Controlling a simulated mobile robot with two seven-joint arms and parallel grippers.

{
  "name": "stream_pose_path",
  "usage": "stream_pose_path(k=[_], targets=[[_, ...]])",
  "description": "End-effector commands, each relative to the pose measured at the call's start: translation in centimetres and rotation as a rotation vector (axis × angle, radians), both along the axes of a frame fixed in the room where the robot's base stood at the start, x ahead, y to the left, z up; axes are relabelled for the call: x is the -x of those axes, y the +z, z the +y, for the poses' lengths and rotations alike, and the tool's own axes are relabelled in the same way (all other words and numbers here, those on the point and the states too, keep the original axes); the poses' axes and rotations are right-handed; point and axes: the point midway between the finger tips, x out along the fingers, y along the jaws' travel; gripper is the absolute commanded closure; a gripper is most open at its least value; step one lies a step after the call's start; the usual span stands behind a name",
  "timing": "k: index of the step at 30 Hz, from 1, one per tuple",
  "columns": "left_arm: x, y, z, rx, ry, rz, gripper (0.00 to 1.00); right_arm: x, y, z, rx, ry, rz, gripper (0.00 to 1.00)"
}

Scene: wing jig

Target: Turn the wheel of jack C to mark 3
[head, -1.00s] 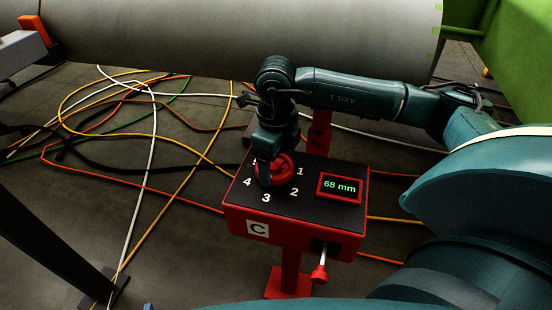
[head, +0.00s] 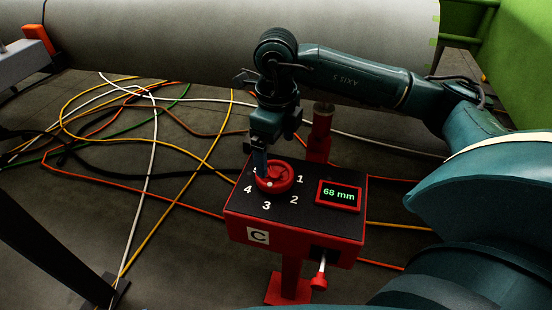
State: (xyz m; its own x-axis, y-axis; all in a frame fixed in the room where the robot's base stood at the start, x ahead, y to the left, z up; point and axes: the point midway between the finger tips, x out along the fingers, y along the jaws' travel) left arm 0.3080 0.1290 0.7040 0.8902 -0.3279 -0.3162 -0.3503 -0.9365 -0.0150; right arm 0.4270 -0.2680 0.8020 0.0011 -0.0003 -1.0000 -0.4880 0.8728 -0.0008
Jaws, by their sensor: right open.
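Jack C (head: 295,232) is a red box with a black top, a white C label (head: 258,236) and a display (head: 339,194) reading 68 mm. Its red wheel (head: 279,181) sits on the top among painted numbers. A white dot (head: 269,184) on the wheel is on its near side, toward the 3 (head: 266,205). My right gripper (head: 262,165) is open and points down at the wheel's far left edge, partly covering the 5. I cannot tell whether a finger touches the wheel. My left gripper is out of view.
A large grey cylinder (head: 240,40) runs across the back, behind my right arm. Several coloured cables lie tangled on the floor to the left. A dark post (head: 50,245) stands at the lower left. A red handle (head: 319,281) sticks out of the jack's front.

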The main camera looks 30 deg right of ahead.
Motion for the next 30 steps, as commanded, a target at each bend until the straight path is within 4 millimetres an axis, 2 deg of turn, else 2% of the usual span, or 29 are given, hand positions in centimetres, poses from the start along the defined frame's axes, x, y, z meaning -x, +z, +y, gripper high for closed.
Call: stream_pose_path(k=[1, 3, 10, 15, 30], targets=[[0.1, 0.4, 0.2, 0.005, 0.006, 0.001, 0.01, -0.1, 1.5, 0.1, -0.002, 0.001, -0.005, 0.01], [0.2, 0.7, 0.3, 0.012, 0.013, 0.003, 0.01, -0.1, 3.0, 0.1, -0.002, 0.001, -0.005, 0.01], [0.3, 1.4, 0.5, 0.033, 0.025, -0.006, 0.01, -0.1, 6.1, 0.1, -0.001, 0.001, -0.002, 0.01], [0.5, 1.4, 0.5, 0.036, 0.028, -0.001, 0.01, 0.0, 6.8, 0.0, 0.0, 0.001, 0.001, 0.01], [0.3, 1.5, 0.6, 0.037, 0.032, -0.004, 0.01, 0.0, 6.7, 0.0, -0.001, 0.0, 0.0, 0.01]])
